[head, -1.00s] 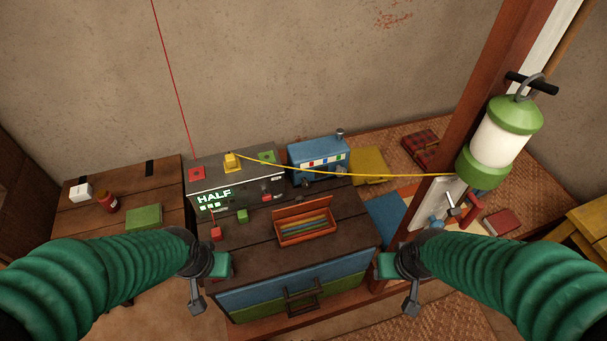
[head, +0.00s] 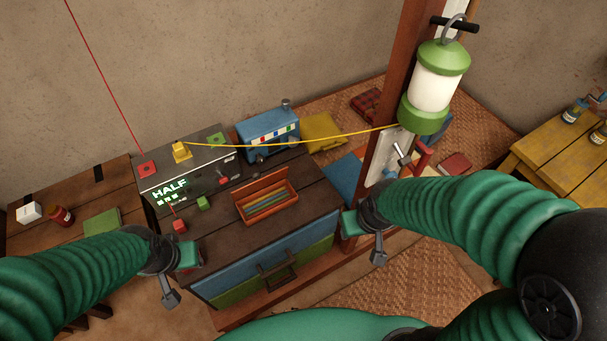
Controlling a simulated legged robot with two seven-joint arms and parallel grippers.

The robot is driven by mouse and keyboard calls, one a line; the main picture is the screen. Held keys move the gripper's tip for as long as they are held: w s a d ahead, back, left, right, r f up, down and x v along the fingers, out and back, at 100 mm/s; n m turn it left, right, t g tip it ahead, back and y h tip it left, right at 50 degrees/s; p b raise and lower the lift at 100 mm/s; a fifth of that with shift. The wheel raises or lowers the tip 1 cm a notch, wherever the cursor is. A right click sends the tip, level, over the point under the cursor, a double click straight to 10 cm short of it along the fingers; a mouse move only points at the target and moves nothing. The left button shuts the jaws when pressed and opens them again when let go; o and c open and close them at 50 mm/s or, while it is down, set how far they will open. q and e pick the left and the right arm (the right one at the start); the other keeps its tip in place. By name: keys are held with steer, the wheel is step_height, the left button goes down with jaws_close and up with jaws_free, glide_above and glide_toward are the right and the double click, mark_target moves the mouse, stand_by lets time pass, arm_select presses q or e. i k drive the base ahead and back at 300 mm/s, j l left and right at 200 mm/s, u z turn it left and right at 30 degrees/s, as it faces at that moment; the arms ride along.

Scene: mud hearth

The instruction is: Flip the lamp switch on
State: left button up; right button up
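The lamp (head: 437,88), a white cylinder with green caps and a dark handle, hangs on the wooden post at the upper right. Below it, on a pale plate on the post, is the switch with a small metal lever (head: 402,154). The lever sticks out from the plate; its on or off position is unclear. My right gripper (head: 362,226) is below and left of the switch, apart from it. My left gripper (head: 180,265) is in front of the cabinet's left side, far from the switch. Neither holds anything visible; finger opening is unclear.
A grey box reading HALF (head: 186,175) joins the lamp by a yellow cable (head: 300,144). A blue box (head: 268,134) and a tray of coloured sticks (head: 266,203) share the cabinet top. A yellow table (head: 560,145) stands right. Air around the switch's front looks clear.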

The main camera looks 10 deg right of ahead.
mark_target(404, 161)
steer(key=k+l+z, duration=0.25)
steer(key=l, duration=0.4)
steer(key=k+l+z, duration=0.15)
steer(key=k+l, duration=0.15)
